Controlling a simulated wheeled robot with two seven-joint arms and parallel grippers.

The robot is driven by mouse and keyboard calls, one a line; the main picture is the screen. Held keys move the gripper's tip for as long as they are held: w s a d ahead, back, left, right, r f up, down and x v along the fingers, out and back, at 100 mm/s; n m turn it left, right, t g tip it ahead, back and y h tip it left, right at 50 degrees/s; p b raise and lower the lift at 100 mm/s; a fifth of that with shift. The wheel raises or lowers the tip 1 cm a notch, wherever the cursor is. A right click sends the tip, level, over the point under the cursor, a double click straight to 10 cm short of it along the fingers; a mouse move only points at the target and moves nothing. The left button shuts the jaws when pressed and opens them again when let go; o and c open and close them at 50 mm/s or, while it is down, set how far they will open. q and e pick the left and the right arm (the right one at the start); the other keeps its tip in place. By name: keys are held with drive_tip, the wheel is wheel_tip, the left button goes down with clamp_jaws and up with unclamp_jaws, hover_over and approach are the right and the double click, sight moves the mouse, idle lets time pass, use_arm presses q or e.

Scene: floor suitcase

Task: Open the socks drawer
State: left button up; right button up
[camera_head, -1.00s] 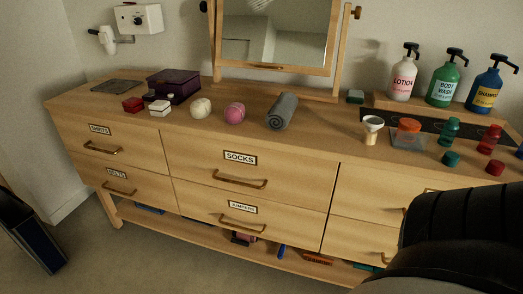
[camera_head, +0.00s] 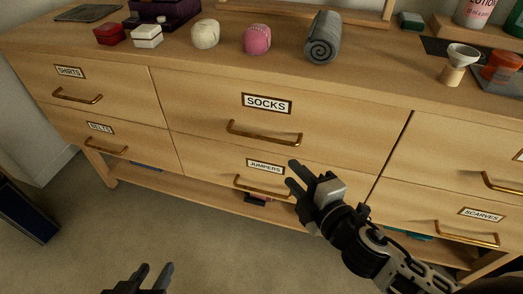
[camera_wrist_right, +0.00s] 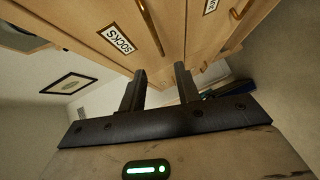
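The socks drawer (camera_head: 200,107) is shut in the upper middle of the dresser, with a SOCKS label and a brass bar handle (camera_head: 264,135). In the right wrist view the SOCKS label (camera_wrist_right: 117,38) and the handle (camera_wrist_right: 150,27) show beyond the fingers. My right gripper (camera_head: 294,175) is open and empty, below and right of the handle in the head view, apart from it. It also shows in the right wrist view (camera_wrist_right: 160,84) with its fingers spread. My left gripper (camera_head: 156,276) is open and low at the bottom edge, away from the dresser.
The jumpers drawer (camera_head: 215,164) is shut just below, its handle (camera_head: 262,188) close to my right gripper. Rolled balls and a grey rolled towel (camera_head: 322,38) lie on the dresser top. A dark bin (camera_head: 25,212) stands at left. The floor in front is clear.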

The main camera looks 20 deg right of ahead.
sight(261, 139)
drive_tip(key=shift+n, duration=0.3)
drive_tip(key=x, duration=1.6)
drive_tip(key=shift+w+r, duration=0.1)
drive_tip(key=shift+r, duration=0.1)
drive_tip(key=shift+a, duration=0.1)
clamp_jaws()
